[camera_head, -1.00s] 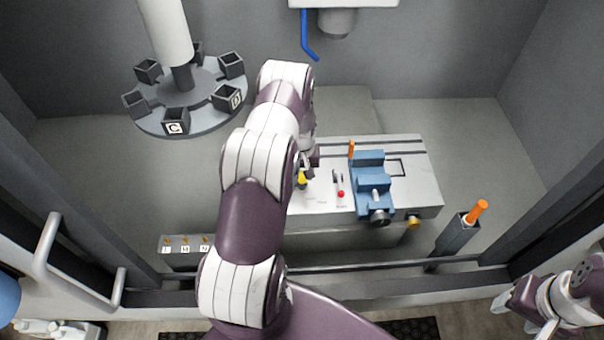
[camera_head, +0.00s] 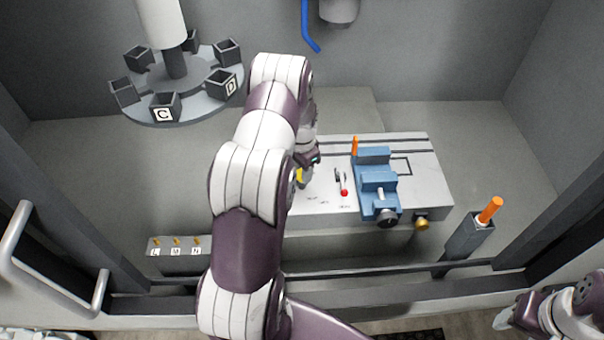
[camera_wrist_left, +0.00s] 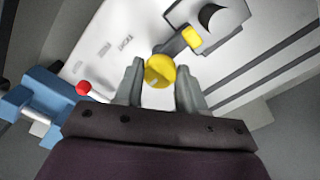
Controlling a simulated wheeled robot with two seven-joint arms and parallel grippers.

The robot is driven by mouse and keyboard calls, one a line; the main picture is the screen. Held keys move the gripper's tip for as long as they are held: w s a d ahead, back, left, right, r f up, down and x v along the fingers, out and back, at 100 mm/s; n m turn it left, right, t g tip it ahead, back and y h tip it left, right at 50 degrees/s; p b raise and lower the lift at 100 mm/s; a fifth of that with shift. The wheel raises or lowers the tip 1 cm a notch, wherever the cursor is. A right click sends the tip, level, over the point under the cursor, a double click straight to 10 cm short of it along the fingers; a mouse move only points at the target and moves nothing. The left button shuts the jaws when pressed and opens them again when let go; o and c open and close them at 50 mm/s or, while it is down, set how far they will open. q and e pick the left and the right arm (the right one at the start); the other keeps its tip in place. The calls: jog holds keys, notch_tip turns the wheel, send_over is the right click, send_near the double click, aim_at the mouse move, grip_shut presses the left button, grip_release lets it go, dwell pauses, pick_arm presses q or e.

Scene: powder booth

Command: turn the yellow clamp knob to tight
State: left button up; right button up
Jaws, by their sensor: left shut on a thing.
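The yellow clamp knob (camera_wrist_left: 160,71) is round and sits between my left fingertips in the left wrist view. In the head view only a small yellow part of it (camera_head: 299,176) shows beside my left gripper (camera_head: 305,168), at the left end of the pale machine table (camera_head: 318,201). My left gripper, also in the left wrist view (camera_wrist_left: 159,84), is shut on the knob. A printed label, seemingly reading TIGHT, is on the table close to the knob. My right arm shows at the lower right of the head view; its gripper does not show clearly.
A red-tipped lever (camera_head: 344,192) and a blue vise (camera_head: 376,183) stand to the right of the knob. A round rack (camera_head: 190,108) with lettered boxes is at back left. An orange-handled holder (camera_head: 468,240) stands right.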

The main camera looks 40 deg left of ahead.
pick_arm(q)
jog(key=m+b, duration=0.2)
jog(key=m, duration=0.4)
jog(key=shift+w+a+b, duration=0.1)
jog(key=shift+b, duration=0.25)
jog(key=m+b, duration=0.1)
jog(key=m, duration=0.2)
jog(key=shift+m, duration=0.4)
jog(key=shift+r+m+b, duration=0.1)
jog(key=shift+m+b, duration=0.2)
jog(key=shift+m, duration=1)
jog(key=o, duration=1.1)
jog(key=shift+c, duration=0.2)
